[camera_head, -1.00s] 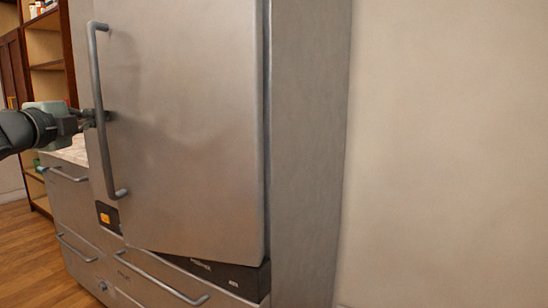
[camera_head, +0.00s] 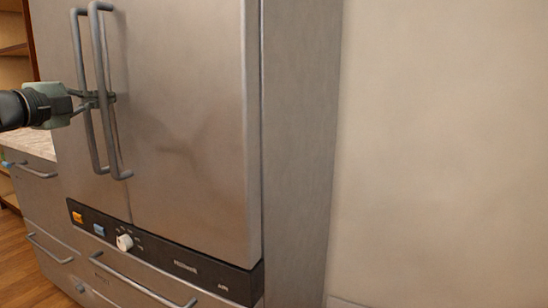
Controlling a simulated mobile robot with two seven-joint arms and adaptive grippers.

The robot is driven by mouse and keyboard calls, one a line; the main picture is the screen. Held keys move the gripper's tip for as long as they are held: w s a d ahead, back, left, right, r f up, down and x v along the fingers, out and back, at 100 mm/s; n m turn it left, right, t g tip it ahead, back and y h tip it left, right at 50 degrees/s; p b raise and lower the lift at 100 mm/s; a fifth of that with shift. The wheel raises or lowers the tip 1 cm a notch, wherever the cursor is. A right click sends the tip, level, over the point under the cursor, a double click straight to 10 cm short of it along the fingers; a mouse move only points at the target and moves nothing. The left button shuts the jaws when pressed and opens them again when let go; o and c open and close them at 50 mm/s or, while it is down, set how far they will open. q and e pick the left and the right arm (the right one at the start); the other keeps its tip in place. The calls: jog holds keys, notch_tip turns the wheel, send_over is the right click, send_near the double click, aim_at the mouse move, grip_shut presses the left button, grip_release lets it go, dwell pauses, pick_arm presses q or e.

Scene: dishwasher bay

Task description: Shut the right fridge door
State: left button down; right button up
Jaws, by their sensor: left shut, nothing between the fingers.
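The right fridge door (camera_head: 188,125) is a steel panel that looks flush, or nearly flush, with the fridge front. Its long vertical handle (camera_head: 104,95) stands close beside the left door's handle (camera_head: 82,90). The left fridge door (camera_head: 52,60) is partly in view. My left gripper (camera_head: 98,99) comes in from the left at mid-height of the handles. It is shut, with nothing held, and its fingertips are at the handles; whether they touch is hard to tell. My right gripper is not in view.
Below the doors runs a dark control strip (camera_head: 205,268) with a white knob (camera_head: 125,242) and coloured buttons. A drawer handle (camera_head: 140,283) sticks out beneath. A counter (camera_head: 28,143) with drawers stands at left. A plain wall (camera_head: 440,150) fills the right.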

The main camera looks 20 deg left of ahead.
pick_arm(q)
jog(key=shift+d+r, duration=0.1)
jog(key=shift+r, duration=0.25)
jog(key=shift+r, duration=0.1)
dwell(0.3)
